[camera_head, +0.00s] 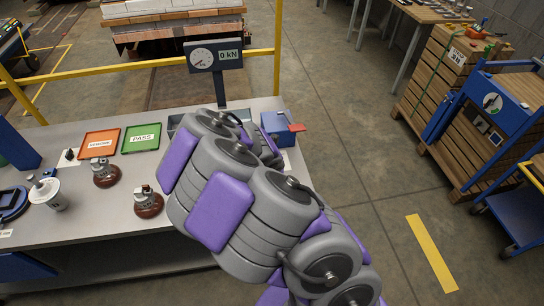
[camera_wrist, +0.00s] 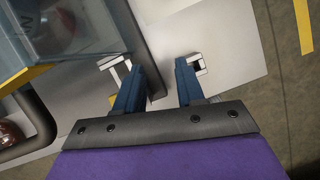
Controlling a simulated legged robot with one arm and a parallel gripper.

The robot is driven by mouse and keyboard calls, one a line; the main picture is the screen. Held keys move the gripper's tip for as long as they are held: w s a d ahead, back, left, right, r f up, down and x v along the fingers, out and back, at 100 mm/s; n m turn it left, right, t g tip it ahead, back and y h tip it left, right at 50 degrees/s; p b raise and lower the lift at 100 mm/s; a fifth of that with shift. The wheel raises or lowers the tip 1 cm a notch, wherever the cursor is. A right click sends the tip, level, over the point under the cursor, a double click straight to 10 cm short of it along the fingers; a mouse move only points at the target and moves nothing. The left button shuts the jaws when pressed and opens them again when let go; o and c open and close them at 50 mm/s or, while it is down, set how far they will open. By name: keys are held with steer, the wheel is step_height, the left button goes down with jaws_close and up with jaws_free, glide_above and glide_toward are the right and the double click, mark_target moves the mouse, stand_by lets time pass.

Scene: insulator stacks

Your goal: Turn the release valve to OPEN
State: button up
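The release valve seems to be the blue box (camera_head: 276,124) with a red lever (camera_head: 297,128), at the right end of the workbench in the head view. No OPEN marking on it is readable. My purple and grey arm reaches over the bench just left of it and hides my gripper in that view. In the wrist view my gripper (camera_wrist: 160,66) has two blue fingers spread apart, with no object seen between them. They point down at a pale surface with small white, dark-marked pieces (camera_wrist: 201,66). The red lever cannot be made out there.
A gauge with a 0 kN display (camera_head: 216,56) stands behind my arm. Orange (camera_head: 99,143) and green PASS (camera_head: 141,138) trays and brown insulators (camera_head: 148,204) are on the bench (camera_head: 110,222). A yellow rail (camera_head: 130,63) runs behind.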

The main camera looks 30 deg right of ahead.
steer(key=w+d, duration=0.1)
steer(key=d, duration=0.1)
steer(key=w+d, duration=0.1)
steer(key=w+d+p, duration=0.1)
steer(key=d, duration=0.1)
steer(key=shift+w+d, duration=0.25)
steer(key=shift+d, duration=0.1)
steer(key=w+p, duration=0.1)
steer(key=w, duration=0.1)
steer(key=w+d+p, duration=0.1)
steer(key=w, duration=0.1)
steer(key=shift+w+p, duration=0.3)
steer(key=shift+w, duration=0.1)
steer(key=b+x, duration=0.1)
steer(key=x, duration=0.3)
steer(key=shift+d+f, duration=0.15)
steer(key=shift+d+f+b, duration=0.3)
steer(key=shift+d+f, duration=0.1)
steer(key=shift+d, duration=0.05)
steer(key=shift+w+a, duration=0.1)
steer(key=shift+a, duration=0.3)
steer(key=shift+d, duration=0.2)
jaws_close()
